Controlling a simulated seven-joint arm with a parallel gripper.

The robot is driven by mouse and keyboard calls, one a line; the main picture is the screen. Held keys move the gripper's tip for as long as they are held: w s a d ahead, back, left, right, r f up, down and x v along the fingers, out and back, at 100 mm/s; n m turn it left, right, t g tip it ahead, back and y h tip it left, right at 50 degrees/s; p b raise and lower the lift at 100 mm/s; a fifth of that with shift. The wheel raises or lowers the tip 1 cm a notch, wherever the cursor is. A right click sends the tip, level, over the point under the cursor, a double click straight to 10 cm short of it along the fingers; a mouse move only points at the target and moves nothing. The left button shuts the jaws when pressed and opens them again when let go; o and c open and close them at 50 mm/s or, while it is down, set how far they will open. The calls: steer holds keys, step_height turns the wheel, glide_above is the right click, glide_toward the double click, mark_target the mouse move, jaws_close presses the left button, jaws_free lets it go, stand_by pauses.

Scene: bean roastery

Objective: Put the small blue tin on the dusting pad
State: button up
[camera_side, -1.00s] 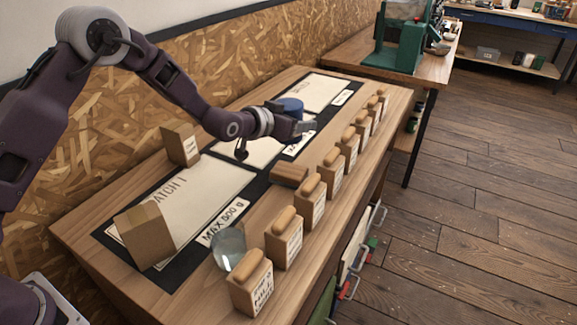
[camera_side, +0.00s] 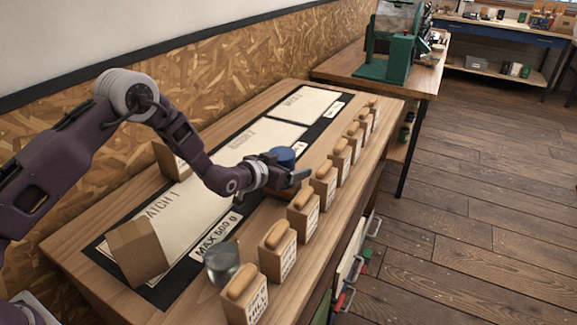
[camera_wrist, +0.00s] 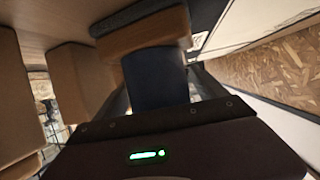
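The small blue tin (camera_side: 281,155) is a squat blue cylinder, held at the end of my gripper (camera_side: 285,176) over the right part of the worktop. In the wrist view the blue tin (camera_wrist: 155,80) is between my dark fingers, and my gripper is shut on it. Just beyond it lies a wooden block with a grey layer (camera_wrist: 145,36), which looks like the dusting pad. In the side view my gripper and the tin hide most of that block. I cannot tell whether the tin touches it.
A row of wooden blocks with rounded tops and labels (camera_side: 277,250) runs along the front edge, close to my gripper. The pale batch sheets (camera_side: 306,102) are bare at the far end.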

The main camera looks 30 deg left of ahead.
steer(key=shift+r, duration=0.2)
steer(key=s+a+r+g+y, duration=0.1)
steer(key=s+a+r+g, duration=0.15)
steer(key=s+r, duration=0.8)
steer(key=s+a+r+g+y, duration=0.1)
steer(key=s+a+r, duration=0.2)
steer(key=s+r, duration=0.7)
steer(key=s+a+r+n+g, duration=0.1)
steer(key=s+g, duration=0.3)
steer(key=s, duration=2.4)
steer(key=shift+s+a+r+n, duration=0.2)
steer(key=shift+s+a+n, duration=0.1)
steer(key=shift+a+n, duration=0.15)
